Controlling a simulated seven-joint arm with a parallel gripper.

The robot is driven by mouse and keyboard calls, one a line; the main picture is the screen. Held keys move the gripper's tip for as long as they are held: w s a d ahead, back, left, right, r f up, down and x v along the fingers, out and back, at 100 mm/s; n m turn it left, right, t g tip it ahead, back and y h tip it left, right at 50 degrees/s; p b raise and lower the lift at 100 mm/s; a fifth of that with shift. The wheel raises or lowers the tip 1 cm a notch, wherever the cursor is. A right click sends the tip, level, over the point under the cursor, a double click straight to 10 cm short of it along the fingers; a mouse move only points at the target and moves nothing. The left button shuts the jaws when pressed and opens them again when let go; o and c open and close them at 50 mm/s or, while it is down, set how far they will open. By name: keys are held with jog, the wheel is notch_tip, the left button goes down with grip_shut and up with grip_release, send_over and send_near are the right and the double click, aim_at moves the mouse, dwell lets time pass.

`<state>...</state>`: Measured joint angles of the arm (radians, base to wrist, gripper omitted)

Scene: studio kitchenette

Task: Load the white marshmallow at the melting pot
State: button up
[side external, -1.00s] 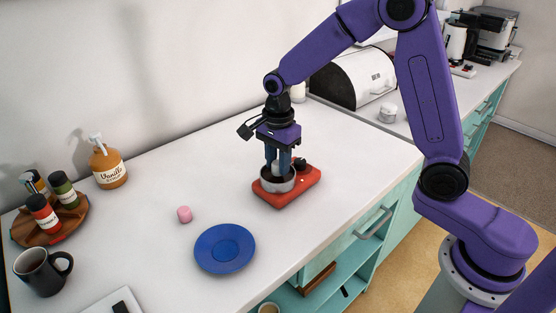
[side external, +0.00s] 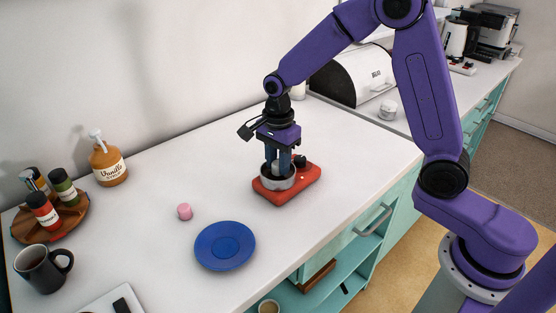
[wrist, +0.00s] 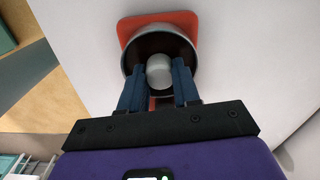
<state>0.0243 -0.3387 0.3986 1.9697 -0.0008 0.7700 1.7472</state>
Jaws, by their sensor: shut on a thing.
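The white marshmallow (wrist: 159,71) is between the two blue fingers of my gripper (wrist: 157,80), which is shut on it. In the wrist view it shows inside the rim of the round metal melting pot (wrist: 136,50). In the side view my gripper (side external: 278,167) points straight down with its fingertips inside the melting pot (side external: 279,182). The pot sits on a red base (side external: 300,189) with a black knob. Whether the marshmallow touches the pot's bottom cannot be told.
A blue plate (side external: 225,246) and a pink marshmallow (side external: 185,212) lie left of the pot. Spice jars on a wooden board (side external: 72,217), a dark mug (side external: 40,270) and a vanilla bottle (side external: 108,165) stand further left. The counter around the pot is clear.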

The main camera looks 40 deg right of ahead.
dwell(0.3)
jog(key=shift+r, duration=3.55)
jog(key=shift+d+f, duration=0.1)
